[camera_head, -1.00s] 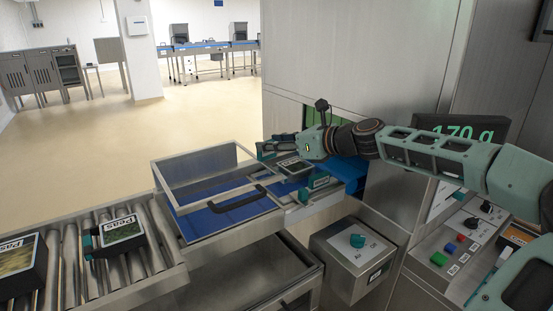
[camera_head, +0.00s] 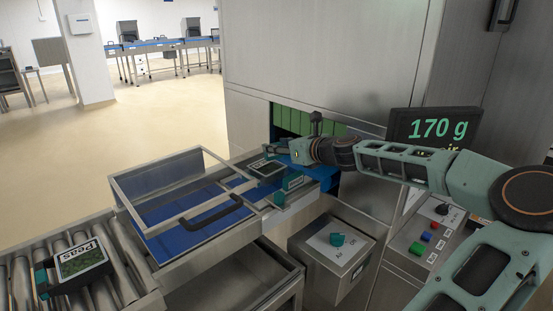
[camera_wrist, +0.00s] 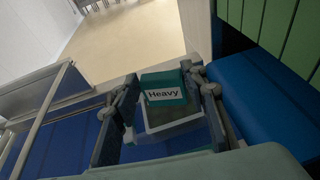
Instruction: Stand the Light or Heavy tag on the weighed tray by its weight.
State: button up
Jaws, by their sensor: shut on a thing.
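My gripper (camera_wrist: 162,104) has its fingers on both sides of a teal tag (camera_wrist: 163,95) with a white "Heavy" label, and it is shut on this tag. The label faces the wrist camera. In the head view my gripper (camera_head: 284,152) is at the far side of a dark food tray (camera_head: 265,168), which lies on the small platform by the machine opening. Whether the Heavy tag touches the tray cannot be told. The display (camera_head: 438,130) reads 170 g.
A clear-lidded frame with a black handle (camera_head: 210,212) stands left of the platform. A Peas tray (camera_head: 82,260) lies on the roller conveyor (camera_head: 100,297). Blue surfaces and green slats fill the opening.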

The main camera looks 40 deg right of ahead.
aim_at(275, 155)
jog(key=shift+f, duration=1.85)
jog(key=o, duration=1)
jog(key=shift+f+b, duration=0.1)
jog(key=shift+b, duration=0.2)
jog(key=shift+r, duration=0.2)
jog(key=shift+s, duration=0.3)
jog(key=p+v, duration=0.1)
jog(key=v, duration=1)
jog(key=shift+s+r, duration=0.1)
jog(key=shift+s, duration=0.05)
